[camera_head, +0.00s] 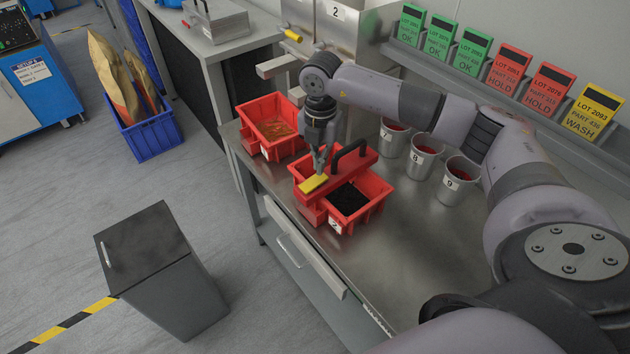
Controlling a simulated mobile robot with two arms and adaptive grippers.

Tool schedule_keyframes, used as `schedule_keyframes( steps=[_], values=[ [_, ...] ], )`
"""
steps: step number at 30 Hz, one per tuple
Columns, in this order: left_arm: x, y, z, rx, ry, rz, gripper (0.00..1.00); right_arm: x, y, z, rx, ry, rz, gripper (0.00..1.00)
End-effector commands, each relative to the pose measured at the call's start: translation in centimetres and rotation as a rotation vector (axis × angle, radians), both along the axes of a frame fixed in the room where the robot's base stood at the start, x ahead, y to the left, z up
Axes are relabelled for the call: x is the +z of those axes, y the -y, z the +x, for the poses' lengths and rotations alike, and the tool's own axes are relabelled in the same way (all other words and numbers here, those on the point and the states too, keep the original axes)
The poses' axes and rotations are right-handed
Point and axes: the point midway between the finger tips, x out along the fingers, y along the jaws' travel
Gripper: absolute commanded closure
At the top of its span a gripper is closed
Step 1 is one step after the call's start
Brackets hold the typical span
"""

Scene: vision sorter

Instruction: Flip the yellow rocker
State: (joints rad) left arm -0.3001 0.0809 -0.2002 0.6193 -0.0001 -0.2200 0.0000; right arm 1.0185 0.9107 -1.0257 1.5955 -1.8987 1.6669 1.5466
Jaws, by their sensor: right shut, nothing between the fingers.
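The yellow rocker (313,184) is a small flat piece on the left end of a red bar-shaped device (335,180) with a black handle (349,157). The device lies across the top of the front red bin (374,196). My right gripper (319,167) points down just above the far end of the rocker. Its fingers are shut with nothing between them. Whether the fingertips touch the rocker is too small to tell. My left gripper is not in view.
A second red bin (268,107) with orange-brown contents stands behind. Several metal cups (458,182) stand to the right, below the lot cards (503,70). A steel machine (345,28) is behind my arm. The front right of the steel table (405,245) is clear.

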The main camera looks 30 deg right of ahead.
Motion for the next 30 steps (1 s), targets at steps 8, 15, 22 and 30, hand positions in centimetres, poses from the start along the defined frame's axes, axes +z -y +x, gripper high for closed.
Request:
schedule_keyframes(
  steps=[8,15,22,30],
  values=[
    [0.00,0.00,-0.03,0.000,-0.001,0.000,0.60,0.00,0.00,0.00,0.000,0.000,0.000,1.00],
    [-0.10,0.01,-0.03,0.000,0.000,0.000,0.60,-0.13,0.00,0.00,0.000,0.000,0.000,1.00],
    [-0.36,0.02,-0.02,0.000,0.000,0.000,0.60,-0.49,0.00,0.00,0.000,0.000,0.000,1.00],
    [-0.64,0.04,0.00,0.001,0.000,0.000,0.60,-0.89,-0.01,0.01,0.000,0.000,0.000,1.00]
  ],
)
